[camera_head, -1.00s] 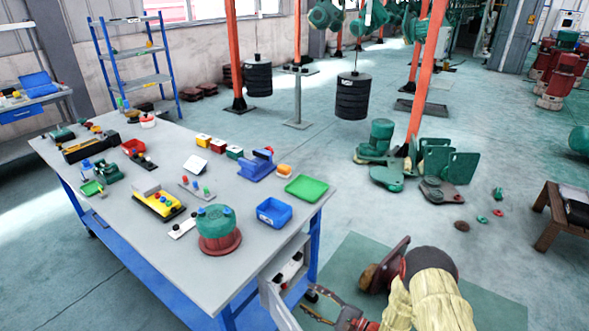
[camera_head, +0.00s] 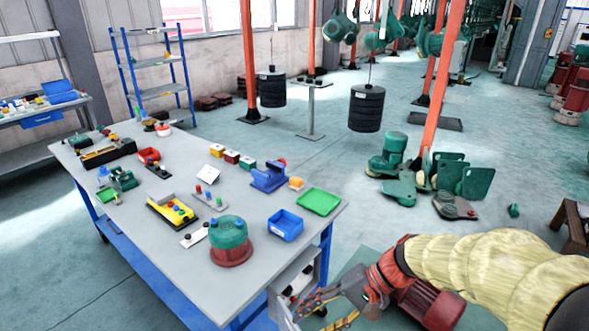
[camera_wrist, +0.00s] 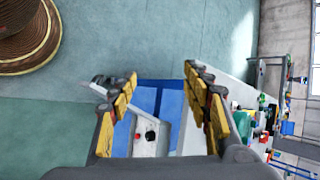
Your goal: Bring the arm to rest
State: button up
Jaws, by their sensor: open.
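My gripper (camera_head: 326,308) shows at the bottom of the head view, at the end of my yellow-sleeved arm, just right of the workbench's near right corner. In the wrist view my gripper (camera_wrist: 160,92) has its two yellow-and-black fingers spread apart with nothing between them. Beyond the fingers lie the blue frame of the bench and a pale panel with a red and a black button (camera_wrist: 150,135). The arm reaches in from the right edge of the head view.
The grey workbench (camera_head: 130,225) holds a green-and-red motor part (camera_head: 230,242), a blue bin (camera_head: 285,225), a green tray (camera_head: 318,201) and several small parts. Green castings (camera_head: 450,175) stand on the floor behind my arm. Black weights (camera_head: 366,108) hang farther back. Open floor lies between.

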jog(key=s+d+r+n+t+h, duration=0.3)
jog(key=s+d+r+t+h, duration=0.3)
jog(key=d, duration=0.8)
jog(key=s+r+h, duration=0.3)
jog(key=s+r, duration=0.2)
jog(key=shift+s+d+t, duration=0.15)
jog(key=shift+t, duration=0.15)
dwell(0.6)
